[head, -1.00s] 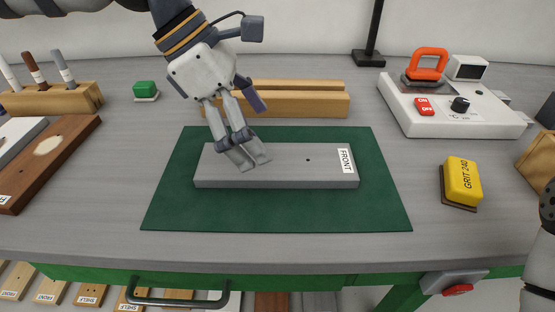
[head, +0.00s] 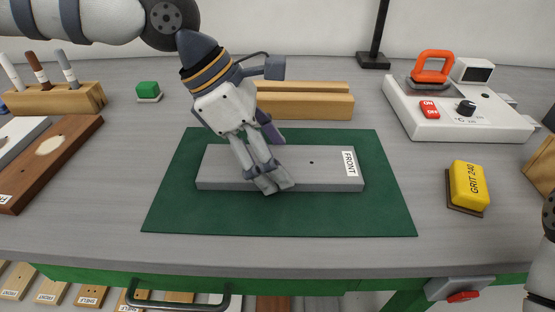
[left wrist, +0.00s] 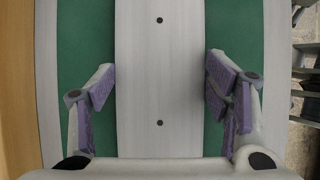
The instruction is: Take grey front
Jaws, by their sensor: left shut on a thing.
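The grey front (head: 318,172) is a long grey board with a FRONT label at its right end. It lies flat on a green mat (head: 390,215) in the head view. My left gripper (head: 272,184) reaches down over the board's middle from behind, with its fingers across the board's narrow width. In the left wrist view the grey front (left wrist: 160,70) runs between the two purple finger pads, with two small dark holes in its face. My left gripper (left wrist: 160,88) is shut on it. The right gripper is out of frame.
A wooden block (head: 320,106) lies behind the mat. A yellow sanding block (head: 468,186) and a white device (head: 455,118) with a red-orange handle stand at the right. A brown board (head: 50,155) and a pen holder (head: 60,98) are at the left. The mat's front is clear.

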